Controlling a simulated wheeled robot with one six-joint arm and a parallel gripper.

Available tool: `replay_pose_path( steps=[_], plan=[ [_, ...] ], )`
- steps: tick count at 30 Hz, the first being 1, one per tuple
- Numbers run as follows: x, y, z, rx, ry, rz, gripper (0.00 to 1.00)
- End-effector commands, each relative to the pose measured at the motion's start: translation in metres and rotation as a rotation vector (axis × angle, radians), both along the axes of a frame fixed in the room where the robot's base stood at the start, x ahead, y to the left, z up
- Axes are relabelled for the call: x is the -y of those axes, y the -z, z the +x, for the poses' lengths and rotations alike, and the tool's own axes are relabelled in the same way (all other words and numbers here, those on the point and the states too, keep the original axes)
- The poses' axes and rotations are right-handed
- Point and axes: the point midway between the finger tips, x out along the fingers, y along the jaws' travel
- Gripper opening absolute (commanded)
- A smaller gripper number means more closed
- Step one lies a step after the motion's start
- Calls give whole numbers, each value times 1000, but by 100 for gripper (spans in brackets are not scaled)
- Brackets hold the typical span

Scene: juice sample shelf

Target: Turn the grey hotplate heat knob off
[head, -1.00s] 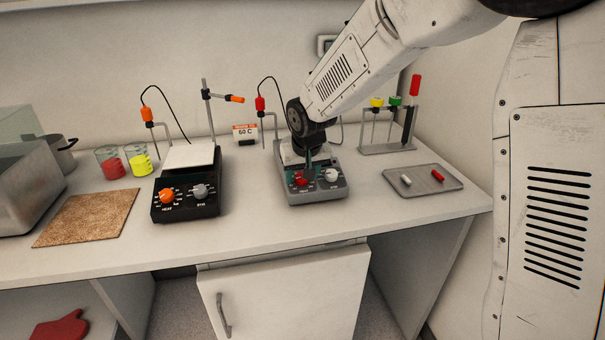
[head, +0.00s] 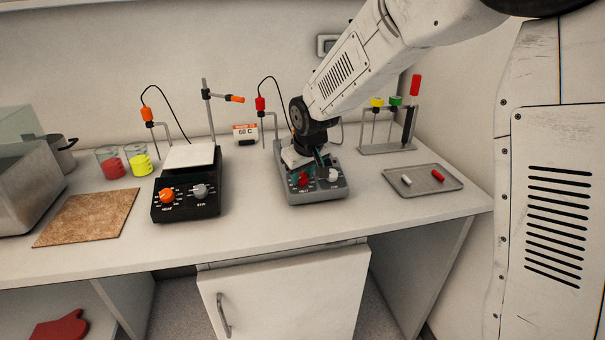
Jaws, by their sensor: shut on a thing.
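The grey hotplate (head: 318,196) stands on the bench right of centre, with a red heat knob (head: 302,179) at the left of its front panel. A pale knob (head: 333,174) sits at the right of the panel. The knob's exact pointer setting is too small to read.
A black hotplate (head: 186,207) with an orange knob stands to the left. A tray (head: 440,184) with two small bars lies to the right, before a rack (head: 388,148). A probe stand (head: 276,128) rises behind. The bench's front strip is clear.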

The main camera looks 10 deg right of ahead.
Motion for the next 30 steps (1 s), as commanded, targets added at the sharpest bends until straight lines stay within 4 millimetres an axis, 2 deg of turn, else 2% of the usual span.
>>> replay_pose_path(
  steps=[12,28,29,30],
  plan=[
    [0,0,0,0,-191,-62,8],
    [0,0,0,0,-220,-72,8],
    [0,0,0,0,-219,-71,36],
    [0,0,0,0,-219,-71,47]
  ],
)
